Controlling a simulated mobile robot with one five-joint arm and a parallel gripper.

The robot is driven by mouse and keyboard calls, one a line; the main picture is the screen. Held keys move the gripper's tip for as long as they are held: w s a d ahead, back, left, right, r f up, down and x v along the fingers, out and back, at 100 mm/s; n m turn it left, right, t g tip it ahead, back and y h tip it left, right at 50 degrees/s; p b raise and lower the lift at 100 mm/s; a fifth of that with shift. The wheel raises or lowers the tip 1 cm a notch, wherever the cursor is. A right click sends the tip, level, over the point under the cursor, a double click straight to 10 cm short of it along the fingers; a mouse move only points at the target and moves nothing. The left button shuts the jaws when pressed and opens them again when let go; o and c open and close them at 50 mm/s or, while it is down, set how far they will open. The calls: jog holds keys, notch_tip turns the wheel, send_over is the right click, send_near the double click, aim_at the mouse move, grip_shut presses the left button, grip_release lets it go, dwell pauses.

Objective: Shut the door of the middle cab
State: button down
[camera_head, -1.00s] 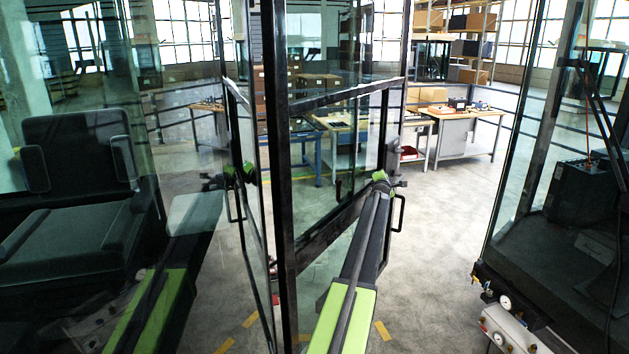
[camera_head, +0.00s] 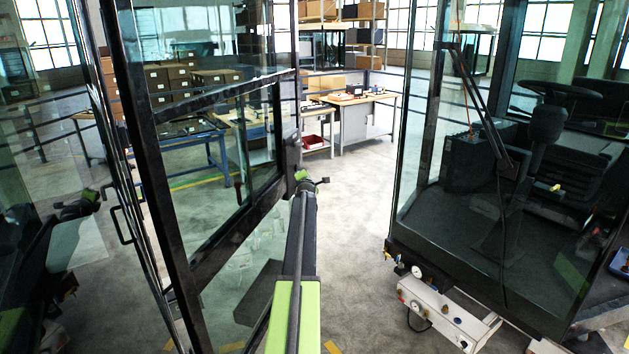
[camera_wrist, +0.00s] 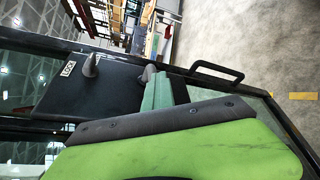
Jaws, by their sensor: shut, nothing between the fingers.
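A glass door with a black frame (camera_head: 177,128) stands open on the left of the head view, its free edge toward the middle. My gripper (camera_head: 310,181) is shut and empty, close beside the lock box (camera_head: 293,158) on that edge. I cannot tell whether it touches. In the wrist view, the door's dark lock plate (camera_wrist: 105,92) carries a "LOCK" label and a grey knob (camera_wrist: 91,65). A black bar handle (camera_wrist: 217,72) sticks out from the frame. A cab (camera_head: 470,215) with seat and steering wheel stands at the right. I cannot tell which cab is the middle one.
A white box with gauges (camera_head: 445,312) sits low at the right cab's front corner. Workbenches (camera_head: 365,117) and shelves stand at the back. Grey floor (camera_head: 355,215) is free between the door and the right cab. Another glass pane (camera_head: 50,170) is at far left.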

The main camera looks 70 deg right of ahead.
aim_at(291, 174)
jog(key=shift+n+t, duration=0.5)
jog(key=w, duration=0.7)
jog(key=shift+w+a+f, duration=0.1)
jog(key=shift+w+a, duration=0.05)
jog(key=shift+w, duration=0.25)
jog(key=shift+s+d, duration=0.25)
jog(key=shift+s, duration=0.35)
jog(key=shift+w+a, duration=0.1)
jog(key=shift+w, duration=0.25)
jog(key=c, duration=1.8)
grip_release()
jog(key=shift+s, duration=0.25)
jog(key=o, duration=0.4)
jog(key=shift+w, duration=0.1)
jog(key=shift+o, duration=0.2)
